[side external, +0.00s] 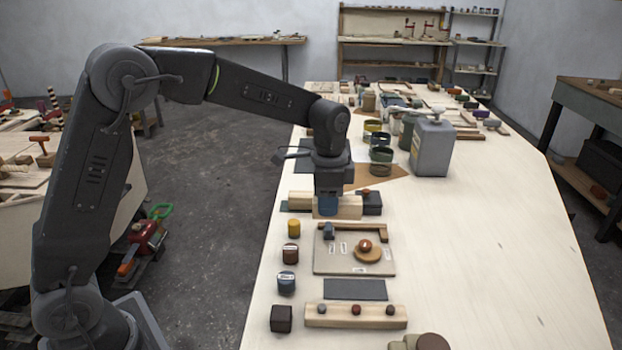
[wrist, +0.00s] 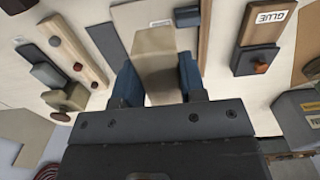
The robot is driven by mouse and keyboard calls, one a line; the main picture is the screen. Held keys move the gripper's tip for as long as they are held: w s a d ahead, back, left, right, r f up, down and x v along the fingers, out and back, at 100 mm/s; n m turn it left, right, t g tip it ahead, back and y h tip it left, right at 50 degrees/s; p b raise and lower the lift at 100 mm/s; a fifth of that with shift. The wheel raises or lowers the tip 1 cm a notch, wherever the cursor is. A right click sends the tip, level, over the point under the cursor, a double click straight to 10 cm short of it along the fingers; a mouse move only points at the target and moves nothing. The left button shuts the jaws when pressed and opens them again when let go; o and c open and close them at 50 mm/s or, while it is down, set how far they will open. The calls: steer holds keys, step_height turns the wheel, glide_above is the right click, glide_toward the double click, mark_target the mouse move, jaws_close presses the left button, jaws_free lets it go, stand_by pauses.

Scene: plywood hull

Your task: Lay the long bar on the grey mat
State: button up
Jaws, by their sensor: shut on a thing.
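The long bar (side external: 348,207) is pale plain wood and lies crosswise under my gripper (side external: 328,207). In the wrist view the bar (wrist: 155,62) sits between the two blue fingers of my gripper (wrist: 158,82), which is shut on it. I cannot tell whether the bar touches the table. The grey mat (side external: 355,289) is a dark flat rectangle nearer the camera, with nothing on it. What looks like this mat also shows in the wrist view (wrist: 106,44), left of the bar.
A board (side external: 325,265) with a round wooden piece lies between bar and mat. A knobbed wooden bar (side external: 340,320) lies in front of the mat. A dark box (side external: 372,202) stands beside the held bar's right end. Several small blocks line the left edge; the table's right side is clear.

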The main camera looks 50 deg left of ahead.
glide_above(346, 288)
steer(key=f, duration=0.2)
steer(key=shift+f, duration=3.55)
steer(key=shift+f, duration=0.45)
steer(key=o, duration=1.4)
steer(key=shift+r, duration=3.55)
steer(key=shift+s+r, duration=0.1)
